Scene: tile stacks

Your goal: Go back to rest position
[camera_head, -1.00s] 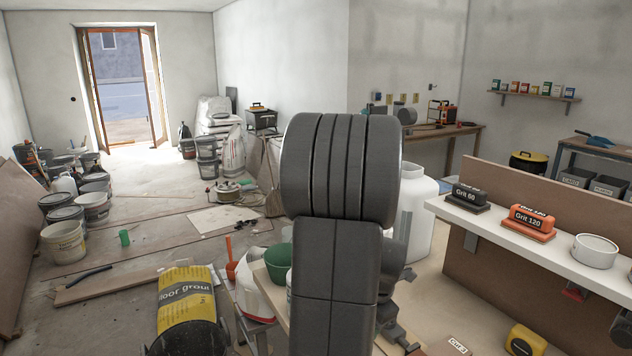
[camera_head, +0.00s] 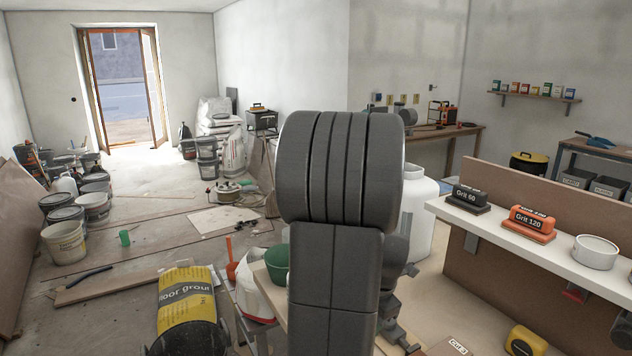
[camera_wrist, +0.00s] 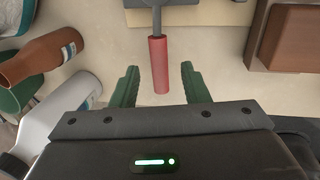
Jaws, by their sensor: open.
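In the wrist view my gripper (camera_wrist: 158,88) shows its two green fingers apart, with nothing held between them. A tool with a red handle (camera_wrist: 159,65) and a grey shaft lies below. Its handle end shows in the gap between the fingers, and I cannot tell how far below them it is. In the head view my own dark arm fills the middle and hides part of the worktop; the gripper's fingers are not visible there.
A white shelf (camera_head: 482,221) at right holds a black Grit 60 block (camera_head: 467,198), an orange Grit 120 block (camera_head: 530,222) and a white tub (camera_head: 595,252). A yellow tape measure (camera_head: 525,341) lies below. Brown bottle (camera_wrist: 38,60) and white bottle (camera_wrist: 62,108) lie left of my gripper.

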